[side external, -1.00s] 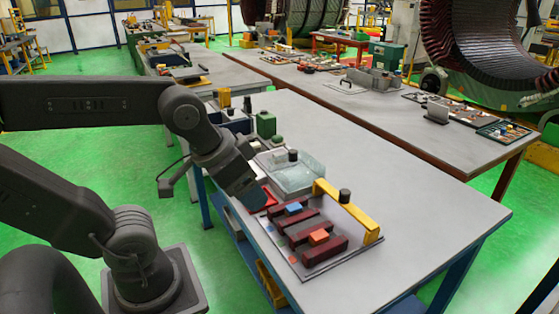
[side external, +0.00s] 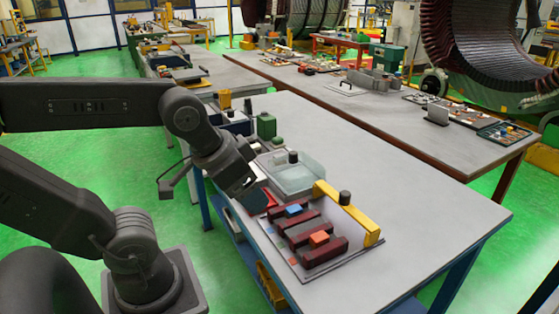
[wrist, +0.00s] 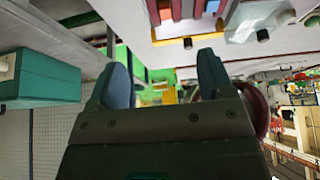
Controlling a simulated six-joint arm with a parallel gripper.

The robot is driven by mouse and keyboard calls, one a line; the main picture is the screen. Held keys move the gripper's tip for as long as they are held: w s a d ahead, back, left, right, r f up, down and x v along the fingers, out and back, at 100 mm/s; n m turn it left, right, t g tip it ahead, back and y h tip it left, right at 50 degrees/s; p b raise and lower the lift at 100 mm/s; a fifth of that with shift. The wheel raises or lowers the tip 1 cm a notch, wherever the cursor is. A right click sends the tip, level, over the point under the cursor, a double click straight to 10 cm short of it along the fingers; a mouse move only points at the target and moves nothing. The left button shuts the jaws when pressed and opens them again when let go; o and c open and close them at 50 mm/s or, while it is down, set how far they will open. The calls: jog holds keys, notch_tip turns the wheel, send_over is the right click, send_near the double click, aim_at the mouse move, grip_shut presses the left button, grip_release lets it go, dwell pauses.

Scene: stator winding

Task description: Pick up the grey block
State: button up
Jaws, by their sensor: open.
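My gripper (side external: 250,196) hangs beside the near-left edge of the front table, just left of a tray with dark red bars, in the side view. In the wrist view my gripper (wrist: 164,78) has its two fingers spread apart with nothing between them. I cannot single out the grey block with certainty. Grey strips (side external: 304,227) lie between the dark red bars (side external: 325,253) on the tray. A small blue block (side external: 294,210) and an orange block (side external: 319,238) sit on the bars. The bars (wrist: 176,10) also show at the top of the wrist view.
A yellow bar with a black knob (side external: 345,197) stands along the tray's far side. A clear box (side external: 291,178) and a green container (side external: 266,125) stand behind it. The right part of the front table (side external: 430,215) is free. A green box (wrist: 40,76) is left in the wrist view.

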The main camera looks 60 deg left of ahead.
jog(key=w+a+r+n+g+y, duration=0.1)
jog(key=w+a+r+n+g, duration=0.1)
jog(key=w+a+n, duration=0.5)
jog(key=w+a+r+n+g+y, duration=0.1)
jog(key=w+a+r+n, duration=0.15)
jog(key=w+a, duration=0.9)
jog(key=w+a+f+n+g, duration=0.1)
jog(key=w+a+f+n, duration=0.35)
jog(key=a, duration=0.35)
jog(key=w+a+f+n+g, duration=0.1)
jog(key=w+a+f+n, duration=0.2)
jog(key=w+a+f, duration=0.4)
jog(key=f, duration=0.2)
jog(key=s+a+f, duration=0.1)
jog(key=f, duration=0.1)
jog(key=s+a+f, duration=0.1)
jog(key=f, duration=0.1)
jog(key=shift+s+a+f, duration=0.2)
jog(key=shift+a+f, duration=0.05)
jog(key=shift+f, duration=0.15)
jog(key=shift+s+a+f, duration=0.1)
jog(key=shift+a+f, duration=0.05)
jog(key=shift+f, duration=0.9)
jog(key=shift+s+a+f, duration=0.1)
jog(key=shift+a+f, duration=0.05)
jog(key=shift+f, duration=0.85)
jog(key=shift+s+a+f, duration=0.1)
jog(key=shift+a+f, duration=0.05)
jog(key=shift+f, duration=0.9)
